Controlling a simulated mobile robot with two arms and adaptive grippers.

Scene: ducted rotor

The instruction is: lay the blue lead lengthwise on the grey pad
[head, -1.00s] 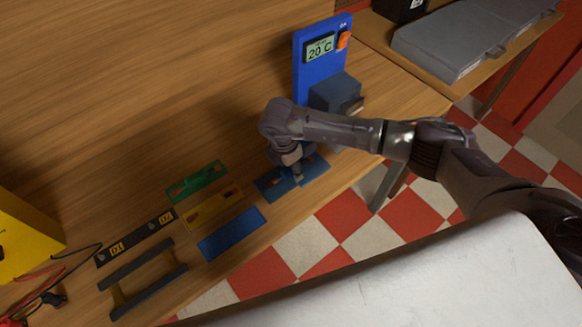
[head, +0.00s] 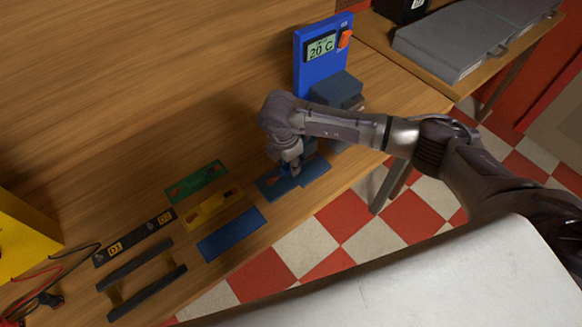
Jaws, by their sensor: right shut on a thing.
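My right gripper (head: 290,168) points down just above the blue trays near the table's front edge. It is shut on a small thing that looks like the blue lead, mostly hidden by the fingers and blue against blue. One blue tray (head: 272,189) lies under and left of the gripper, and another blue piece (head: 316,169) shows to its right. A dark grey block (head: 337,91) stands at the foot of a blue display stand. I cannot tell for sure which surface is the grey pad. My left gripper is not in view.
A green tray (head: 197,181), a yellow tray (head: 213,209) and a plain blue plate (head: 232,235) lie left of the gripper. Farther left are a black labelled strip (head: 133,238), a dark two-bar frame (head: 147,292) and a yellow box (head: 22,235). The table's back is clear.

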